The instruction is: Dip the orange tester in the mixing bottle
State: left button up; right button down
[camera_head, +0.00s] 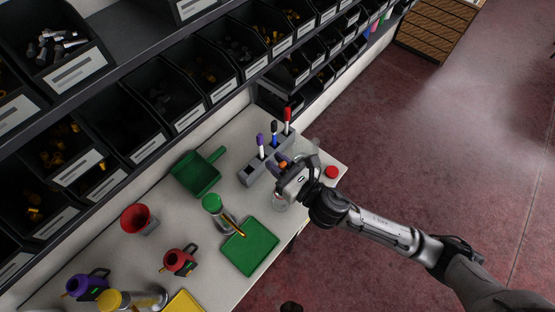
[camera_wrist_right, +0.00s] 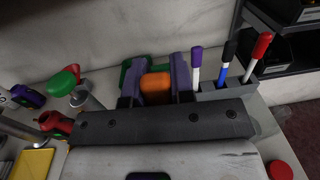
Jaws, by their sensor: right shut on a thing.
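My right gripper (camera_head: 281,163) is over the back right part of the table, near the marker holder. In the wrist view its purple fingers (camera_wrist_right: 155,80) are shut on the orange tester (camera_wrist_right: 155,86). A bit of the orange tester (camera_head: 283,164) also shows in the head view; its lower part is hidden. A clear bottle (camera_head: 279,202), which may be the mixing bottle, stands just below the gripper in the head view, partly covered by it. I cannot tell whether the tester touches it. My left gripper is not in view.
The grey holder (camera_head: 248,175) with purple, blue and red markers stands close behind the gripper. A red cap (camera_head: 331,172) lies to the right. A green tray (camera_head: 250,247), a green-topped bottle (camera_head: 212,203) and a green dustpan (camera_head: 195,173) are to the left. Bins line the back.

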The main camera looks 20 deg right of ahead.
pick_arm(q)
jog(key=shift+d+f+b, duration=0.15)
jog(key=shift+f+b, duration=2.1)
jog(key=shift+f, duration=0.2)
pick_arm(e)
jog(key=shift+f, duration=3.65)
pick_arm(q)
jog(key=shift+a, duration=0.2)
pick_arm(e)
notch_tip(320, 180, up, 9)
jog(key=p, duration=1)
jog(key=shift+r, duration=0.15)
pick_arm(q)
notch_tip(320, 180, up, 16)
jog(key=p, duration=0.5)
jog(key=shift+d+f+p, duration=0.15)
jog(key=shift+p, duration=0.2)
pick_arm(e)
notch_tip(320, 180, up, 5)
jog(key=shift+r, duration=0.1)
